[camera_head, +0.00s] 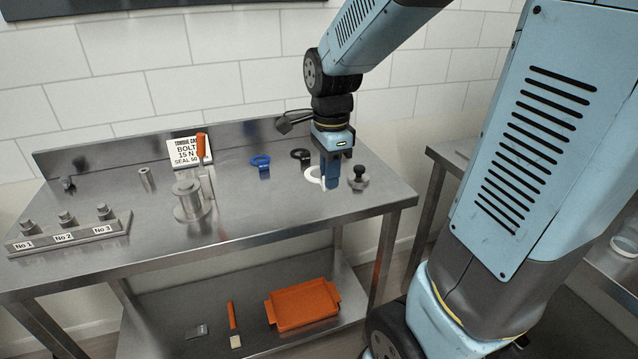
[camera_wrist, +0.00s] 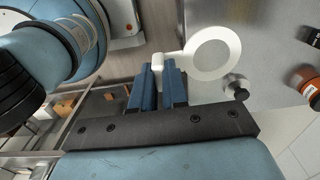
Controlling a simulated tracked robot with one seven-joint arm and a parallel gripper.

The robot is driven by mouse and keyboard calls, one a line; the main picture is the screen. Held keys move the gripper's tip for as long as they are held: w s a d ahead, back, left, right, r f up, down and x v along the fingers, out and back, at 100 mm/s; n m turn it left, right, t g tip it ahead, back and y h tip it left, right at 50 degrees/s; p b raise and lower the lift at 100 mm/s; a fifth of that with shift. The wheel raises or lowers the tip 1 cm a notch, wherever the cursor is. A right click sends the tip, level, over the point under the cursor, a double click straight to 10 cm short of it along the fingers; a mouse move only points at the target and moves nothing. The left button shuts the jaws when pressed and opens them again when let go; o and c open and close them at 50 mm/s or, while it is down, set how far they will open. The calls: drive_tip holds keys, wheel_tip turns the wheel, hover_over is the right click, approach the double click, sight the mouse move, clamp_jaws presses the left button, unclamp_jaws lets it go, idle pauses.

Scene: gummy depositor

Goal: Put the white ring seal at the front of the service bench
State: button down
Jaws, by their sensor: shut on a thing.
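The white ring seal (camera_head: 308,178) is at the right part of the steel service bench (camera_head: 255,213), in front of the black ring seal (camera_head: 301,156) and to the right of the blue ring seal (camera_head: 260,161). My gripper (camera_head: 330,185) points down over the bench, its blue fingers shut on the ring's tab. In the wrist view my gripper (camera_wrist: 158,78) has the tab between its fingertips, and the white ring (camera_wrist: 190,66) sticks out to the right of them. The ring is at or close above the bench top; I cannot tell if it touches.
A dark-knobbed grey piece (camera_head: 358,180) stands close to the right of the ring. A metal spool fixture (camera_head: 190,203), a sign (camera_head: 187,153) and a numbered block (camera_head: 68,235) stand further left. An orange tray (camera_head: 303,305) lies on the lower shelf. The bench's front middle is clear.

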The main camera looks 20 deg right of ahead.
drive_tip(key=w+f, duration=0.1)
drive_tip(key=w, duration=0.2)
drive_tip(key=w+f, duration=0.1)
drive_tip(key=w, duration=0.2)
drive_tip(key=w+d+f, duration=0.1)
drive_tip(key=w+f, duration=0.1)
drive_tip(key=w, duration=0.1)
drive_tip(key=shift+f, duration=0.1)
drive_tip(key=w+f, duration=0.3)
drive_tip(key=f, duration=0.1)
drive_tip(key=shift+w+f, duration=0.35)
drive_tip(key=shift+w, duration=0.05)
drive_tip(key=shift+w+f, duration=0.4)
drive_tip(key=shift+f, duration=1.6)
drive_tip(key=c, duration=1.1)
unclamp_jaws()
